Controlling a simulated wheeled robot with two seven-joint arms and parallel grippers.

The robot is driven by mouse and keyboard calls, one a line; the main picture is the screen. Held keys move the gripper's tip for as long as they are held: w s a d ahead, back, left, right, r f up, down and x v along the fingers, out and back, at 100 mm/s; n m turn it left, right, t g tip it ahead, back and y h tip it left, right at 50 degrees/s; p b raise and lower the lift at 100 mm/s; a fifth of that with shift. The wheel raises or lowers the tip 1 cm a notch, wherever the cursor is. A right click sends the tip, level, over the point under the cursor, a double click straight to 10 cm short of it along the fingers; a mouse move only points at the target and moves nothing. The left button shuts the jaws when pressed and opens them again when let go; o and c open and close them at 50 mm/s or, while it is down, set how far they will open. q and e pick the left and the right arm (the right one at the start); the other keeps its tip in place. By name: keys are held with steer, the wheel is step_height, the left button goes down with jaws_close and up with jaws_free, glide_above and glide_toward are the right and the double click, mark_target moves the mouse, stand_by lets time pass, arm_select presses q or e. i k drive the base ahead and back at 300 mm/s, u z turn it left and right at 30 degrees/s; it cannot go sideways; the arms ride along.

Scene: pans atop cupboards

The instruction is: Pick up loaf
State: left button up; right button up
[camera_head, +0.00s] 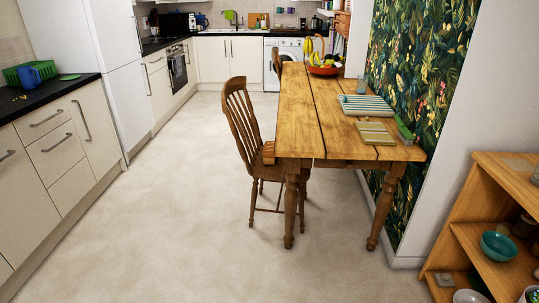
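I cannot make out a loaf for certain in the head view. A small brown block (268,153) shows at the near left edge of the wooden table (310,105), by the chair; I cannot tell whether it is bread or part of the chair. Neither of my grippers is in view.
A wooden chair (240,118) stands left of the table. On the table are a fruit bowl (323,70), a striped item (366,105) and a flat slatted item (375,133). Shelves (480,235) stand at right, cupboards (60,150) at left. The floor (170,220) between is clear.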

mark_target(268, 158)
steer(key=u, duration=0.15)
steer(key=i, duration=0.3)
steer(key=u, duration=0.8)
steer(key=i, duration=2.55)
steer(key=z, duration=0.95)
steer(key=i, duration=1.25)
steer(key=z, duration=0.8)
